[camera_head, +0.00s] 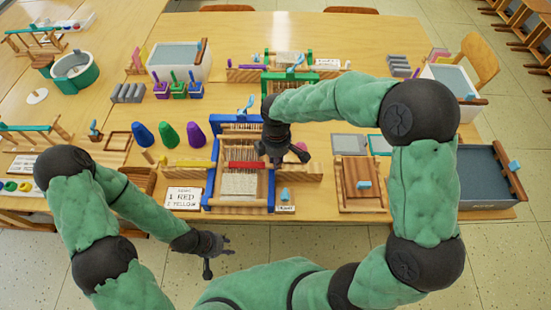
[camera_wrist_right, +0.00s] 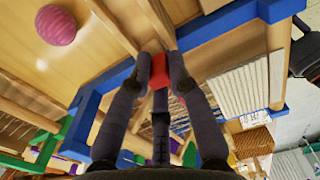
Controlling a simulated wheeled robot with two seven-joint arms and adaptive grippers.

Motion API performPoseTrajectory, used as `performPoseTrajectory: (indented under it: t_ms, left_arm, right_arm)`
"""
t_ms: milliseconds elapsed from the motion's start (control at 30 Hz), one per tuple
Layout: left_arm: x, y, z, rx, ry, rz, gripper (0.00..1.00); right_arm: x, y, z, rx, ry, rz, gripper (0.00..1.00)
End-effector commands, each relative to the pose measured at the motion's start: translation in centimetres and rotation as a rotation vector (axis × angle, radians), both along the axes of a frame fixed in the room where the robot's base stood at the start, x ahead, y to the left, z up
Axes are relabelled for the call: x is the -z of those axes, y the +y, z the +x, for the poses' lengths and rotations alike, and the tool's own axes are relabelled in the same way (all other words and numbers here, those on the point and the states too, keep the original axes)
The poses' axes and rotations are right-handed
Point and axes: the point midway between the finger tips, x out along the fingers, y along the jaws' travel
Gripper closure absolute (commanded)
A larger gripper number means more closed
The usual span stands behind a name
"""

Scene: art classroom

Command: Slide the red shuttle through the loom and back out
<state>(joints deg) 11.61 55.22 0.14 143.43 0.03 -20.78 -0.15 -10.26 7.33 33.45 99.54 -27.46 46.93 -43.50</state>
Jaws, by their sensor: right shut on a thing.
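The loom has a blue frame (camera_head: 271,190) with pale threads and a white woven cloth (camera_head: 239,185) at its front. It also shows in the wrist view (camera_wrist_right: 228,35). The red shuttle (camera_head: 243,165) lies crosswise inside the loom. My right gripper (camera_head: 273,152) is at the loom's right side, shut on the shuttle's red end (camera_wrist_right: 159,71), which shows between the fingertips in the wrist view. Wooden rails extend left (camera_head: 172,171) and right (camera_head: 303,172) of the loom. My left gripper (camera_head: 219,256) is open and empty, off the table's front edge.
A yellow piece (camera_head: 196,163) lies on the left rail. A card (camera_head: 183,198) reading 1 RED 1 YELLOW stands left of the loom. Blue, green and purple cones (camera_head: 168,134) stand behind the left rail. A pink ball (camera_wrist_right: 56,24) lies near the right rail.

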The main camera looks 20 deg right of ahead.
Motion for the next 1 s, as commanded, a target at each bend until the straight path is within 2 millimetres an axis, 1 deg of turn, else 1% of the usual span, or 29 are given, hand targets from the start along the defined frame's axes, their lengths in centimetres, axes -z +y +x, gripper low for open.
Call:
performPoseTrajectory:
  t_ms: [133,400,500,600,767,1000]
  left_arm:
    - [-0.9,0.0,0.0,0.000,0.000,0.000,0.63]
    - [-2.7,0.0,0.0,0.000,0.000,0.000,0.63]
    - [-3.3,0.0,0.0,0.000,0.000,0.000,0.63]
    - [-3.7,0.0,0.0,0.000,0.000,0.000,0.63]
    - [-4.0,0.0,0.0,0.000,0.000,0.000,0.63]
    - [-3.9,0.0,0.0,0.000,0.000,0.000,0.63]
  right_arm:
    - [-0.3,-2.5,-0.5,0.006,-0.003,0.000,1.00]
    - [-0.4,-8.7,-2.3,0.007,-0.004,0.000,1.00]
    - [-0.3,-10.7,-2.8,0.007,-0.005,0.000,1.00]
    - [-0.3,-12.3,-3.2,0.005,-0.005,0.000,1.00]
    - [-0.2,-13.5,-3.6,0.002,-0.008,-0.001,1.00]
    - [-0.2,-13.7,-3.6,0.000,-0.008,-0.003,1.00]
